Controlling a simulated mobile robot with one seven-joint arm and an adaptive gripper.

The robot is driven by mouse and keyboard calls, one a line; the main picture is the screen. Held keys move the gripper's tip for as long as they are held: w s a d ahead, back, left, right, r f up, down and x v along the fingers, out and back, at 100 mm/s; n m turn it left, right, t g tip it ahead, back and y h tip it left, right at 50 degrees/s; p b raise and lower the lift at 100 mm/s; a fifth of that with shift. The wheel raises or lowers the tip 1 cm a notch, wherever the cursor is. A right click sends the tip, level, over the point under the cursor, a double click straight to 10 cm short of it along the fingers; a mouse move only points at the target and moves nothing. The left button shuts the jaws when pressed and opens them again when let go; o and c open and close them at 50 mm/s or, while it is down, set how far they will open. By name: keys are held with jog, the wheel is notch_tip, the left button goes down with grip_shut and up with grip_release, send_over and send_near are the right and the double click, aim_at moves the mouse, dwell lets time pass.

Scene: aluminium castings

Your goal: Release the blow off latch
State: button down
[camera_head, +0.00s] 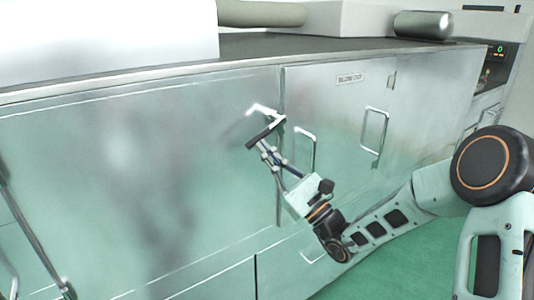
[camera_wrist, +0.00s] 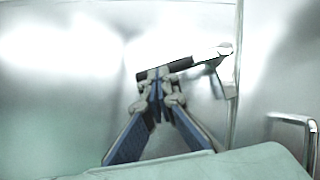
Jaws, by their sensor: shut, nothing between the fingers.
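The latch (camera_head: 262,108) is on the cabinet front, at the upper left corner of the door labelled "BLOW OFF" (camera_head: 351,78). It has a bright metal lever and a dark bar (camera_head: 274,126) lying slanted. In the wrist view the bright lever (camera_wrist: 222,52) is at upper right and the dark bar (camera_wrist: 180,65) crosses just beyond the fingertips. My gripper (camera_head: 267,150) is shut and empty, with its tips at the dark bar; they also show in the wrist view (camera_wrist: 157,84). I cannot tell whether the tips touch it. The tips hide part of the bar.
The cabinet top (camera_head: 240,45) carries pale blocks and a metal cylinder (camera_head: 423,25). A panel with a green display (camera_head: 499,49) is at right.

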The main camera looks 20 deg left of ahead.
jog(key=shift+s+a+r+p, duration=0.2)
jog(key=shift+r+p, duration=0.25)
jog(key=shift+r, duration=0.15)
jog(key=shift+s+a+r+p, duration=0.2)
jog(key=shift+r+p, duration=0.25)
jog(key=shift+r, duration=0.15)
jog(key=shift+s+a+r, duration=0.1)
